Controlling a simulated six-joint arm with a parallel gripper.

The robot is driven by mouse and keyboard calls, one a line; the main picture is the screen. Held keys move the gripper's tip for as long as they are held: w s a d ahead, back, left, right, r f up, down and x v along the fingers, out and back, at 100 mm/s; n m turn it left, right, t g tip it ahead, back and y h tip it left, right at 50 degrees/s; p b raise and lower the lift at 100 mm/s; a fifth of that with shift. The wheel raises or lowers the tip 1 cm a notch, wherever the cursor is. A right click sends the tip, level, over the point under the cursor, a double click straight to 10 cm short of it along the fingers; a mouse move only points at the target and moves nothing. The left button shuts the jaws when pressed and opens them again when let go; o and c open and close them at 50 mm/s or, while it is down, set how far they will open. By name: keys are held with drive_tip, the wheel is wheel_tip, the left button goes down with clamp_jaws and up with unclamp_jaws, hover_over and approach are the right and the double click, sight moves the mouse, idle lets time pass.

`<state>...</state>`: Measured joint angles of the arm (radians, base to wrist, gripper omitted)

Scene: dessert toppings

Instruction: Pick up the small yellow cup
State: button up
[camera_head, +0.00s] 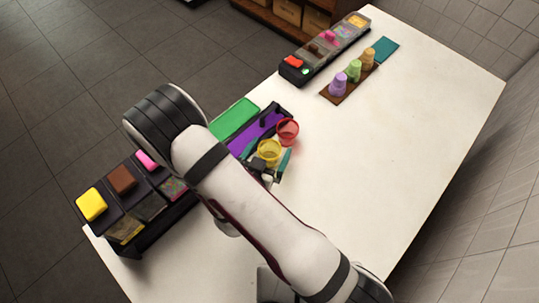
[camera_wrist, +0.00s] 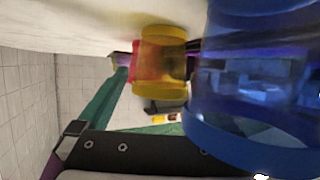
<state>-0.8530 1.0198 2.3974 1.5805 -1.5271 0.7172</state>
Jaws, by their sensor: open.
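The small yellow cup (camera_head: 269,152) is see-through and stands near the middle of the table in the head view, close to the red cup (camera_head: 287,129). In the wrist view the yellow cup (camera_wrist: 163,34) appears sideways, with red showing through it. My gripper (camera_head: 261,170) is open, just below and left of the yellow cup in the head view and partly hidden by my arm. I see nothing held. A large see-through blue cup (camera_wrist: 250,75) fills the right of the wrist view, very close to the camera.
A purple tray (camera_head: 258,133) and a green panel (camera_head: 234,119) lie beside the cups. A dark topping rack (camera_head: 158,222) is at left. Stacked cups on a brown board (camera_head: 347,88) and another topping box (camera_head: 291,73) are at the back. The table's right side (camera_head: 410,145) is clear.

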drive_tip(key=c, duration=1.3)
drive_tip(key=shift+c, duration=0.2)
